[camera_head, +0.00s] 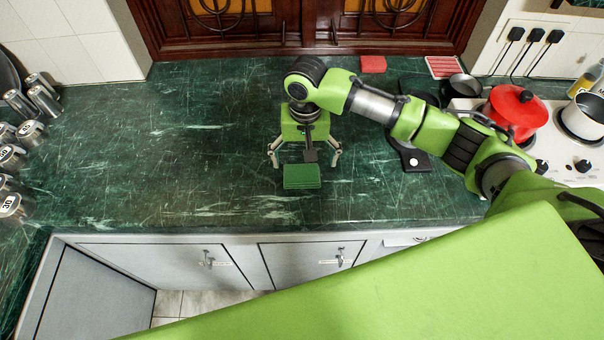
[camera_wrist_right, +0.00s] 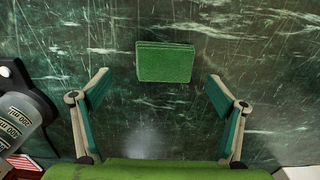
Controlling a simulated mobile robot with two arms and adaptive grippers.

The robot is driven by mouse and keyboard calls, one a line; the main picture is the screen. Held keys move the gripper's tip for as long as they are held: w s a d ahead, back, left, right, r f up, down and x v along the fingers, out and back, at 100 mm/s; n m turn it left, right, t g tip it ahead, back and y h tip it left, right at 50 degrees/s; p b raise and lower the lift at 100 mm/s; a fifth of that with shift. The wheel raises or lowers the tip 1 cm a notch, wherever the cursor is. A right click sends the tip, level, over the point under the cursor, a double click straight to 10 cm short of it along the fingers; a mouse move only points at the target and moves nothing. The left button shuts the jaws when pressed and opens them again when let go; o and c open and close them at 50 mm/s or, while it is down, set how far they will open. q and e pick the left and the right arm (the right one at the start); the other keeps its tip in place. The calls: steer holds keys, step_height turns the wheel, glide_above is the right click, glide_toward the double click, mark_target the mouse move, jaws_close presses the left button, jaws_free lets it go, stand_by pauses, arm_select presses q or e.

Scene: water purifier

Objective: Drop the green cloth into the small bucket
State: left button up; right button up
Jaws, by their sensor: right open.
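The green cloth (camera_head: 302,177) lies folded on the dark green marble counter near its front edge. My right gripper (camera_head: 304,160) is open and points down above the counter, just behind the cloth in the head view. In the right wrist view the cloth (camera_wrist_right: 165,62) shows ahead of and between the spread fingers (camera_wrist_right: 159,76), with clear gaps on both sides. Nothing is held. I cannot make out a small bucket in either view. My left gripper is not in view.
Metal canisters (camera_head: 45,99) line the counter's left side. A red pot (camera_head: 515,112) and a white pot (camera_head: 583,118) stand on the stove at right. A red sponge-like block (camera_head: 373,64) lies at the back. The counter left of the cloth is clear.

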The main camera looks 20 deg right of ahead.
mark_target(302, 173)
steer(key=shift+a+f, duration=0.1)
steer(key=shift+f, duration=0.3)
step_height(302, 173, down, 4)
steer(key=shift+w+a+f+p, duration=0.15)
steer(key=shift+p, duration=0.5)
steer(key=c, duration=1.3)
steer(key=shift+r, duration=0.45)
step_height(302, 173, up, 2)
steer(key=shift+w+r, duration=0.1)
steer(key=shift+r, duration=0.1)
steer(key=s+d+r+b, duration=0.1)
steer(key=s+d+r, duration=0.1)
steer(key=s+r, duration=0.3)
steer(key=s+d+r+b, duration=0.1)
steer(key=s+r, duration=0.3)
steer(key=s, duration=0.4)
steer(key=shift+s+d+r, duration=0.25)
steer(key=shift+d+r, duration=0.15)
steer(key=shift+d, duration=0.35)
